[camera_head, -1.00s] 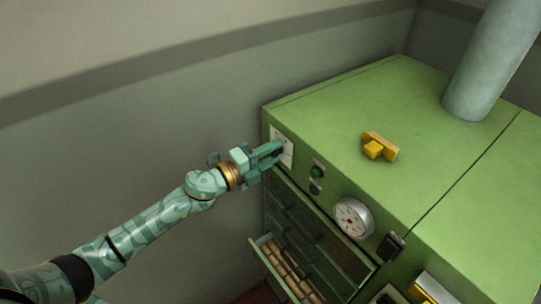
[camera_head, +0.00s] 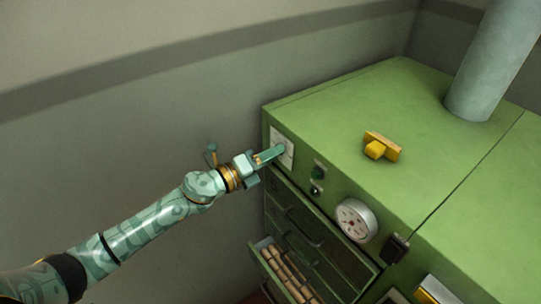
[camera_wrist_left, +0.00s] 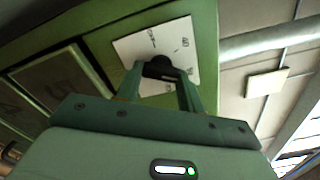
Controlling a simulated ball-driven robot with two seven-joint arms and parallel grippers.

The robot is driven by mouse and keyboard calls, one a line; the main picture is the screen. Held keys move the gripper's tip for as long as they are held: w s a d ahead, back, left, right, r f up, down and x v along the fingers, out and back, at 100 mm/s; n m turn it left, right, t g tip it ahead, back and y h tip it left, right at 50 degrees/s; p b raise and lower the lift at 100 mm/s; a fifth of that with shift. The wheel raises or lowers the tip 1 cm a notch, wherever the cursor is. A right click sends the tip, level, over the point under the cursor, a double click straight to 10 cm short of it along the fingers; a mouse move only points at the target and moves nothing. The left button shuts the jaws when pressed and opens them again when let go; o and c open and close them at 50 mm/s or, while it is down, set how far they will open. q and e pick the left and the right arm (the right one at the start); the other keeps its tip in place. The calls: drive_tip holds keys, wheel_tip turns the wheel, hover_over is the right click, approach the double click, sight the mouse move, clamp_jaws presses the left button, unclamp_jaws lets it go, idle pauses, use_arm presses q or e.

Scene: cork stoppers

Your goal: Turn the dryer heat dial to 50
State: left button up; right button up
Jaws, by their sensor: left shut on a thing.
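The heat dial (camera_wrist_left: 160,68) is a dark round knob on a white scale plate (camera_wrist_left: 135,46) with printed numbers, including what looks like 40. The plate also shows in the head view (camera_head: 289,158) at the left end of the green dryer's front. My left gripper (camera_head: 279,151) reaches the plate from the left and is shut on the dial. In the left wrist view its two fingers are on either side of the knob, hiding part of it. The dial's pointer and exact setting cannot be read. My right gripper is not in view.
The green dryer (camera_head: 340,100) has a yellow block-shaped object (camera_head: 381,147) on top and a thick pipe (camera_head: 490,65) behind. A green button (camera_head: 319,172) and a round gauge (camera_head: 355,221) are on its front. An open drawer (camera_head: 262,247) holding corks projects below.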

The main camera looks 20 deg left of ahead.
use_arm(q)
drive_tip(key=shift+f, duration=0.1)
drive_tip(key=o, duration=1)
drive_tip(key=b+v, duration=0.4)
drive_tip(key=v, duration=1.2)
drive_tip(key=shift+a+b, duration=0.15)
drive_tip(key=shift+b, duration=0.25)
drive_tip(key=shift+s, duration=0.15)
